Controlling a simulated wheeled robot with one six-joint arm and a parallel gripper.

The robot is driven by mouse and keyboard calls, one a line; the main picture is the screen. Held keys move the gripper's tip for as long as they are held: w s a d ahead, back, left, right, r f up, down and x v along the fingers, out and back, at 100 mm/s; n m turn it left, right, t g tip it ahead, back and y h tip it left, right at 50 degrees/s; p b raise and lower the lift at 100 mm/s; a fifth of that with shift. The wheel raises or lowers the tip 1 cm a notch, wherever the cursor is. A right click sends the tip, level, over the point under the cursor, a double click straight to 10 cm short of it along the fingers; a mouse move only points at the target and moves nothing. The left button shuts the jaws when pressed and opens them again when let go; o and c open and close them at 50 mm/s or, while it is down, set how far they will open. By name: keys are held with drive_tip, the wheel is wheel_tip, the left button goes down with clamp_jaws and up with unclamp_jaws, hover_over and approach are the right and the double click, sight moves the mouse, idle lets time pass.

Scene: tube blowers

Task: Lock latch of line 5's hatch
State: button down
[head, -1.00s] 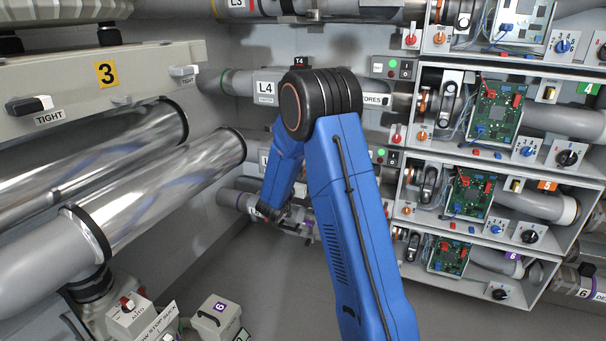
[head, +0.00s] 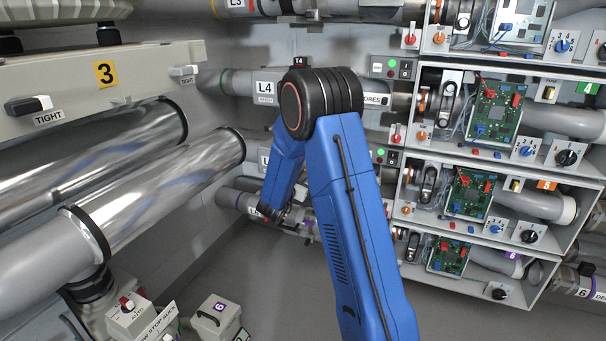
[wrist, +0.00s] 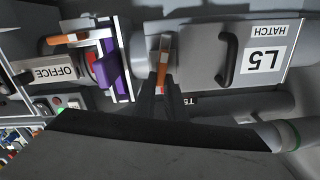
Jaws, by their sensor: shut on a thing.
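Line 5's hatch (wrist: 200,70) is a grey cover with a white label reading "L5 HATCH" (wrist: 265,58) and a dark handle (wrist: 228,59), all seen turned in the wrist view. Its latch (wrist: 164,50) is a narrow orange-brown lever at the hatch's left part. My gripper (wrist: 163,82) has its two dark fingers on either side of the lever's lower end and is shut on it. In the head view my blue arm hides most of this area, and the grip itself cannot be made out.
Left of the hatch in the wrist view are a purple collar (wrist: 104,68), another orange lever (wrist: 68,38) and an "OFFICE" label (wrist: 58,73). A pipe (wrist: 215,108) runs close by the fingers. Circuit-board cabinets (head: 408,165) stand right of my arm in the head view.

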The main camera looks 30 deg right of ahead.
drive_tip(key=shift+s+d+f+m, duration=0.2)
drive_tip(key=shift+f+m, duration=0.15)
drive_tip(key=shift+m, duration=2.2)
drive_tip(key=shift+s+d+f+m, duration=0.15)
drive_tip(key=shift+s+f+m, duration=0.2)
drive_tip(key=shift+m, duration=2.15)
drive_tip(key=shift+s+d+f+m, duration=0.15)
drive_tip(key=shift+f+m, duration=0.25)
drive_tip(key=shift+m, duration=2.15)
drive_tip(key=c, duration=1.8)
unclamp_jaws()
drive_tip(key=v, duration=1.7)
drive_tip(key=shift+s+a, duration=0.1)
drive_tip(key=shift+a, duration=0.1)
